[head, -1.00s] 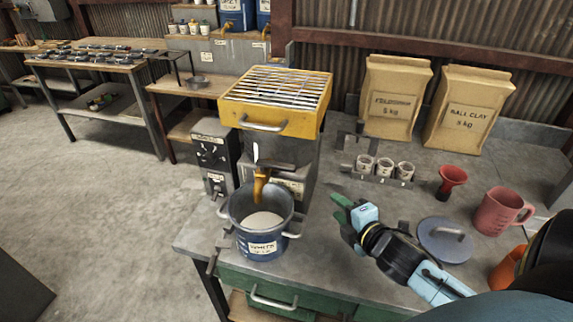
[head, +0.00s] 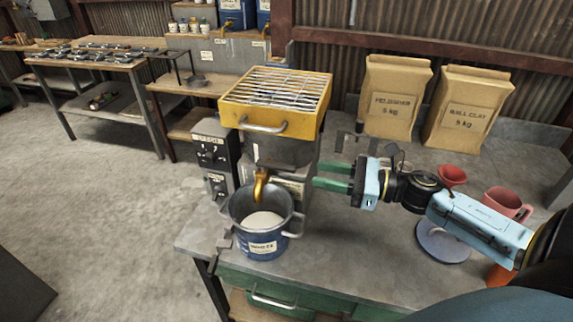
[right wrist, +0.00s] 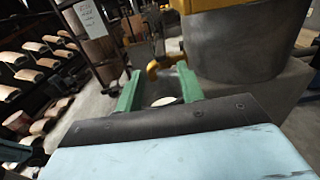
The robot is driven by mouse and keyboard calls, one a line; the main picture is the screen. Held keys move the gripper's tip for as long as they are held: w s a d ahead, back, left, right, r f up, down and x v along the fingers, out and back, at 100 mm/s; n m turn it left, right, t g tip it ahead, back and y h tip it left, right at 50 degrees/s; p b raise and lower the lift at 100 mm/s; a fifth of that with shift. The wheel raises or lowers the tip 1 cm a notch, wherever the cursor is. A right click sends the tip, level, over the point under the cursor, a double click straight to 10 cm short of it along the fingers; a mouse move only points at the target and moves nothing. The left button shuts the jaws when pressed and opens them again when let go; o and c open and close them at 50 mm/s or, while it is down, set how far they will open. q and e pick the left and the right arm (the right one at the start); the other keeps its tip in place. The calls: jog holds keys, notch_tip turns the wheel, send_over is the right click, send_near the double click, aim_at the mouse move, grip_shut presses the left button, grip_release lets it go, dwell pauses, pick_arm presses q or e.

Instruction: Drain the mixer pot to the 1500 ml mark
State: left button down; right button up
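The mixer is a grey drum (head: 285,150) under a yellow grated hopper (head: 275,100), with an orange-yellow tap (head: 261,186) on its front. A blue pot (head: 262,243) with a white label stands below the tap and holds pale grey material. The label's writing and any 1500 ml mark are too small to read. My right gripper (head: 317,174) is open and empty, its green fingers apart, to the right of the tap and pot. In the right wrist view the tap (right wrist: 166,64) lies beyond the fingertips, apart from them, beside the drum (right wrist: 235,45). My left gripper is out of view.
A control box (head: 212,155) stands left of the mixer. Small cups on a rack are partly behind my right arm. A red funnel (head: 452,175), pink mug (head: 508,203) and round lid (head: 442,243) are at right.

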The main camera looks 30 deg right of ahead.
aim_at(296, 169)
jog(key=p+x, duration=0.1)
jog(key=x, duration=0.8)
jog(key=shift+w+p, duration=0.15)
jog(key=shift+p, duration=0.2)
grip_shut()
